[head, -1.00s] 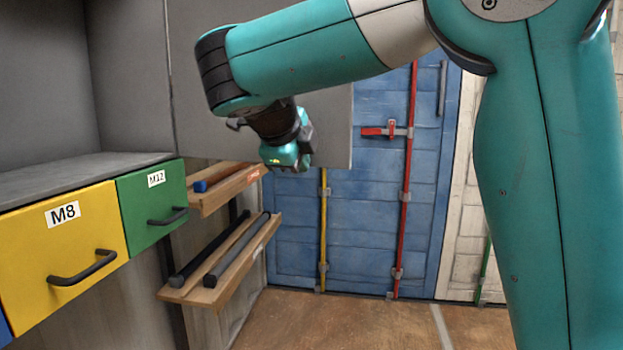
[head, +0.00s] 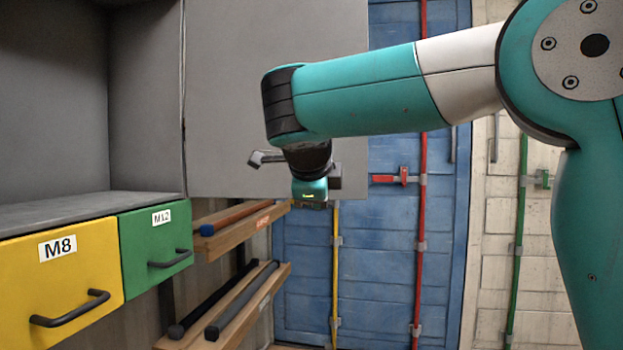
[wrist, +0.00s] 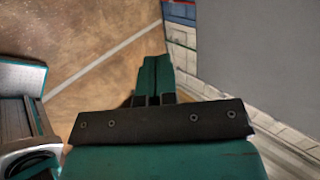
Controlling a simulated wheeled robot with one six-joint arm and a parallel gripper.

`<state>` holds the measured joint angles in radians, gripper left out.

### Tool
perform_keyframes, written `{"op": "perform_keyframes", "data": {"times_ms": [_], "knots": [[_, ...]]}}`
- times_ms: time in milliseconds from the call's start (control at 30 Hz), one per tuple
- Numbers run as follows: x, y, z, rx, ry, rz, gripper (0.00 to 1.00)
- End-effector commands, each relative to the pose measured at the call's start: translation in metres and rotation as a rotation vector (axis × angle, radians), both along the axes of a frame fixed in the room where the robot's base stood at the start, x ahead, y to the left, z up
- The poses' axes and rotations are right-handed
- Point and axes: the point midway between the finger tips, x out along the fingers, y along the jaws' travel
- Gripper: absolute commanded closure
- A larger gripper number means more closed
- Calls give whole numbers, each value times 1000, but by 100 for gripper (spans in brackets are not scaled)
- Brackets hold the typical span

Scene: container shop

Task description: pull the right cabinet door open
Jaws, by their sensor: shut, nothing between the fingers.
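The right cabinet door (head: 225,90) is a grey panel in the head view. It stands swung open, beside the open grey cabinet (head: 55,95). Its dark bar handle (head: 262,158) shows low on the panel, just left of my wrist. My gripper (head: 312,204) points down in front of the door's lower part, right of the handle and apart from it. In the wrist view my gripper's fingers (wrist: 153,75) are together and empty. The grey door (wrist: 260,45) fills the right side there; the handle does not show in that view.
Yellow M8 (head: 60,275) and green M12 (head: 155,245) drawers sit below the cabinet at left. Wooden racks (head: 235,300) holding bars stand below the door. A blue container door (head: 385,250) with yellow and red rods is behind. Brown floor (wrist: 85,40) shows in the wrist view.

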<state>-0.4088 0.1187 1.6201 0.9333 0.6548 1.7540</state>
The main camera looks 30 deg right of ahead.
Motion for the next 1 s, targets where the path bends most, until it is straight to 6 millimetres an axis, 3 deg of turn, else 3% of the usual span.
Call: {"op": "perform_keyframes", "data": {"times_ms": [33,300,500,833,933,1000], "knots": [[-8,3,-3,1,-2,-1,100],[-46,33,45,3,-3,6,100],[-64,45,64,2,-1,5,100],[-68,45,68,-24,23,43,100],[-64,45,65,-114,107,209,100],[-62,49,56,-216,207,414,100]]}}
